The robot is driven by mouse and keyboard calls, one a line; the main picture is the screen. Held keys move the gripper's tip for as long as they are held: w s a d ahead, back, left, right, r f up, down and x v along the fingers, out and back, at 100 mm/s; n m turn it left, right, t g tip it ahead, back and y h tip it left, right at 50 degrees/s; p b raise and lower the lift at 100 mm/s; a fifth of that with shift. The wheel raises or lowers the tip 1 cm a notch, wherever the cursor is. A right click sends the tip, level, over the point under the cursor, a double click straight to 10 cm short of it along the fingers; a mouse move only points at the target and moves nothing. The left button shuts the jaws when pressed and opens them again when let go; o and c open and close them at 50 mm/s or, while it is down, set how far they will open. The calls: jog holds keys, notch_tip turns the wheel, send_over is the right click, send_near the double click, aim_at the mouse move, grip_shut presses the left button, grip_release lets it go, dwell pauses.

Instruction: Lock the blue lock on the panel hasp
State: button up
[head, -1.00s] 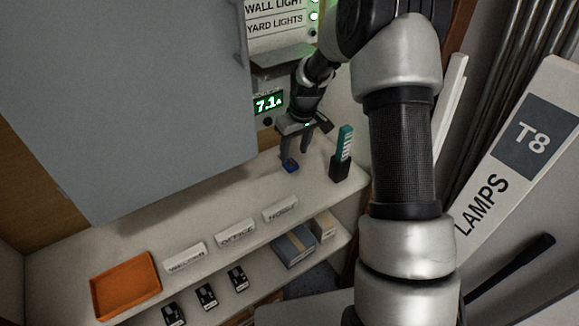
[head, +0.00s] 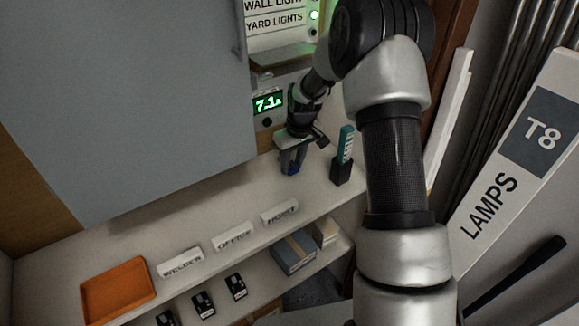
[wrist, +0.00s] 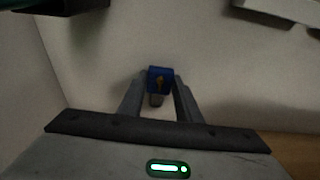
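The blue lock (head: 291,170) is a small blue block at the tips of my gripper (head: 292,162), low over or on the white shelf. In the wrist view the blue lock (wrist: 159,74) sits between the two fingertips of my gripper (wrist: 160,86), with a brassy mark on its face. The fingers appear closed against its sides. Whether it still touches the shelf is unclear. The large grey panel door (head: 130,100) fills the left of the head view. I cannot make out the hasp.
A black holder with a teal item (head: 345,150) stands just right of my gripper. A green display (head: 268,101) is behind it. An orange tray (head: 118,290) and white label blocks (head: 233,237) line the shelf to the left. A T8 lamps box (head: 520,150) stands at right.

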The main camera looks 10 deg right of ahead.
jog(key=c, duration=0.5)
jog(key=shift+r+p, duration=1.85)
jog(key=shift+r, duration=1.2)
